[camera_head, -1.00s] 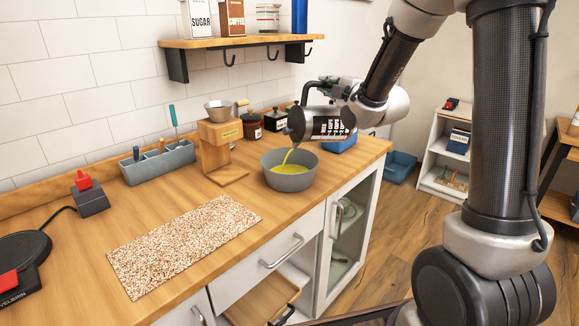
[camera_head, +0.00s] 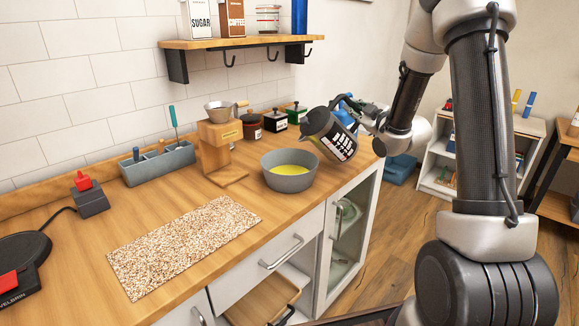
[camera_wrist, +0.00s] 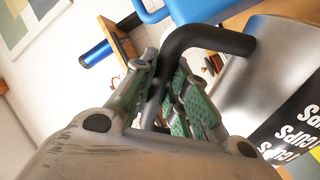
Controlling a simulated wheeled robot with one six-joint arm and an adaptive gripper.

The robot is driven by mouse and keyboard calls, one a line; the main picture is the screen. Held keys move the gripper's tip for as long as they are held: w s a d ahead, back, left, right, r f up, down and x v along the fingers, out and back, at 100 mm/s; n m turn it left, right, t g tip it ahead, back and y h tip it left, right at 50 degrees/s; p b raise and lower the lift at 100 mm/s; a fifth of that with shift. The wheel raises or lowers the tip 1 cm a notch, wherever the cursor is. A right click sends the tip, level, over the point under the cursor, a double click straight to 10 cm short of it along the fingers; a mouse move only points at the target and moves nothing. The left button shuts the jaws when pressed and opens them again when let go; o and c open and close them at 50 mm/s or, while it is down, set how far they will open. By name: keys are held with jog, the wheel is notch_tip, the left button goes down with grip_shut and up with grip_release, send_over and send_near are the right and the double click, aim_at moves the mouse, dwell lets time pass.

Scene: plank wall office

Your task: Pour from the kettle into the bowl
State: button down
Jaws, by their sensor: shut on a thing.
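The grey bowl (camera_head: 289,180) stands on the wooden counter with yellow-green liquid (camera_head: 291,170) in it. The kettle (camera_head: 328,134), dark and metallic with white lettering, is held in the air just right of and above the bowl. It is tilted, and no stream shows from it. My gripper (camera_head: 362,112) is on the kettle's right side. In the wrist view my gripper's green-padded fingers (camera_wrist: 172,100) are closed around the black kettle handle (camera_wrist: 205,42), and the kettle body (camera_wrist: 262,75) shows at the right. The kettle's inside is hidden.
A wooden dripper stand (camera_head: 217,152) and several small jars (camera_head: 278,120) stand behind the bowl. A grey tool caddy (camera_head: 158,162) is further left. A speckled mat (camera_head: 184,245) lies in front. A shelf (camera_head: 240,42) with hooks hangs above.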

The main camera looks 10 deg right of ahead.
jog(key=w+d+f+m+b, duration=0.2)
jog(key=d+f+m, duration=0.4)
jog(key=f+m, duration=0.4)
jog(key=shift+s+d+r+n, duration=0.1)
jog(key=shift+r+n, duration=0.2)
jog(key=shift+r, duration=0.65)
jog(key=shift+s+d+r+n, duration=0.1)
jog(key=shift+r+n, duration=0.2)
jog(key=shift+r, duration=0.65)
